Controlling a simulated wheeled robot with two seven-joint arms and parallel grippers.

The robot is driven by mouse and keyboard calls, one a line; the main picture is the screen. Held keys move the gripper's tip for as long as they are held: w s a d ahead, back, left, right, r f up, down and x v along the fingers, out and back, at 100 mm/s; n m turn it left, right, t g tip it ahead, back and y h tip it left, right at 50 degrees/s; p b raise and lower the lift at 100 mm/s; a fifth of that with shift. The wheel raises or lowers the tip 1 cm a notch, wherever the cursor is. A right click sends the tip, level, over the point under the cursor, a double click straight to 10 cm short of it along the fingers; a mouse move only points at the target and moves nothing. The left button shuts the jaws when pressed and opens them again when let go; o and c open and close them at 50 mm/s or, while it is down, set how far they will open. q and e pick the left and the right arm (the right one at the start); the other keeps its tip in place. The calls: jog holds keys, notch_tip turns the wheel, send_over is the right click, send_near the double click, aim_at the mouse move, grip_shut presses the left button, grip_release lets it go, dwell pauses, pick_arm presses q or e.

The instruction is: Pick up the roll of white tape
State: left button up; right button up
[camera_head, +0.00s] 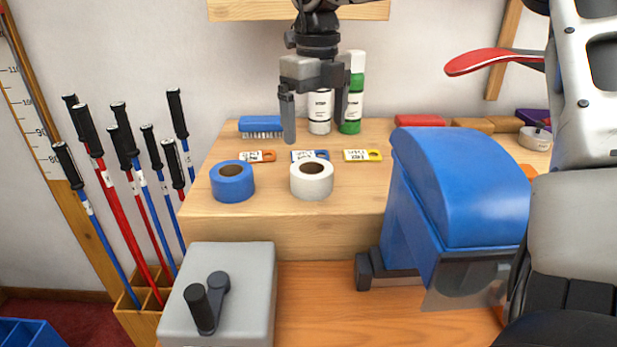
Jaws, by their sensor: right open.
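The roll of white tape (311,183) lies flat on the raised wooden shelf, its brown core facing up. A roll of blue tape (232,184) lies to its left, with a gap between them. My right gripper (315,128) hangs pointing down above and behind the white roll. Its two dark fingers are apart with nothing held between them. It partly hides the bottles behind it. My left gripper is not in view.
A white bottle (319,116) and a green-and-white bottle (354,90) stand behind the gripper. Small labelled tags (362,155) and a blue brush (261,126) lie near the rolls. A blue-covered machine (450,185) stands right; a grey box with a crank (245,285) stands front left.

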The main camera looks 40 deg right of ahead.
send_over(315, 170)
jog(key=s+a, duration=0.2)
jog(key=f, duration=0.5)
jog(key=shift+w+d, duration=0.2)
jog(key=shift+d, duration=0.05)
jog(key=shift+s+a+f+p, duration=0.1)
jog(key=shift+a+f+p, duration=0.05)
jog(key=shift+f, duration=1.15)
jog(key=shift+s+a+f+p, duration=0.1)
jog(key=shift+f+p, duration=0.05)
jog(key=shift+f, duration=1.1)
jog(key=c, duration=1)
